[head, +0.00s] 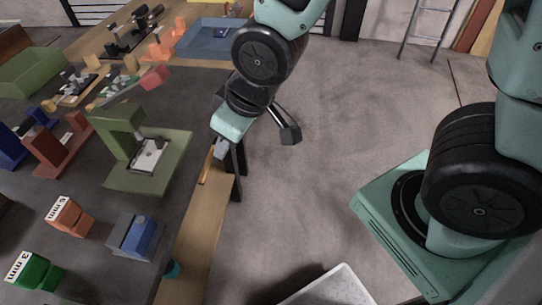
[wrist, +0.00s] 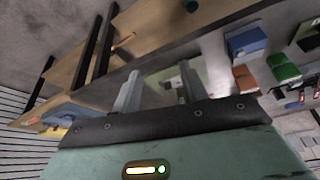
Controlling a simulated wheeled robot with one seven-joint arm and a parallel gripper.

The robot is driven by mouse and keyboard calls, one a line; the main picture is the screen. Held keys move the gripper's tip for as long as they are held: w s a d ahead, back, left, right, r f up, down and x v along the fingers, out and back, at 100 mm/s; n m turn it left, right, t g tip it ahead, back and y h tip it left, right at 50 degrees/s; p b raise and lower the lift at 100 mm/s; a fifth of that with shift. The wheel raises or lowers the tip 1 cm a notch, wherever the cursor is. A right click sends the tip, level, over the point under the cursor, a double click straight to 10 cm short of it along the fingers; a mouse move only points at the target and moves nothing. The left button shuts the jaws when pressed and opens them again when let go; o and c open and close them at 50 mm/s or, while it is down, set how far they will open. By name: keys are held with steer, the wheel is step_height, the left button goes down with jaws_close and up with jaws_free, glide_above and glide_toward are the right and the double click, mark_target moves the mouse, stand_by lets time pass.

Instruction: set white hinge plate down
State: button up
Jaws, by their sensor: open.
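A pale, whitish plate with dark marks, which looks like the white hinge plate (head: 148,155), lies on the base of a green fixture (head: 121,183) on the dark mat. The fixture's upright block stands beside the plate's left end. My gripper (head: 224,147) is open, to the right of the fixture near the table's wooden edge, apart from the plate. In the wrist view the two pale fingers of my gripper (wrist: 160,88) are spread, with nothing held between them. A pale patch beside the right finger there is too blurred to name.
Left of the fixture is a red-brown fixture (head: 60,150). In front are an orange block (head: 70,217), a green block (head: 35,271) and a blue block in a grey holder (head: 137,237). A blue tray (head: 210,38) stands at the back. Open floor lies right of the table.

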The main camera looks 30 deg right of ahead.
steer(key=shift+o, duration=0.5)
steer(key=s+d+r+g+h, duration=0.1)
steer(key=s+r, duration=0.4)
steer(key=s, duration=0.7)
steer(key=g+h, duration=0.1)
steer(key=g, duration=0.1)
steer(key=shift+d+g, duration=0.3)
steer(key=shift+d, duration=0.05)
steer(key=w+d+f+t+y+b, duration=0.1)
steer(key=w+f+t+b, duration=0.45)
steer(key=w, duration=0.55)
steer(key=n+t+y+b, duration=0.3)
steer(key=y+b, duration=0.2)
steer(key=y, duration=0.4)
glide_toward(161, 141)
steer(key=b+x, duration=0.1)
steer(key=x, duration=0.2)
steer(key=shift+w+r, duration=0.15)
steer(key=shift+x, duration=2.85)
jaws_close()
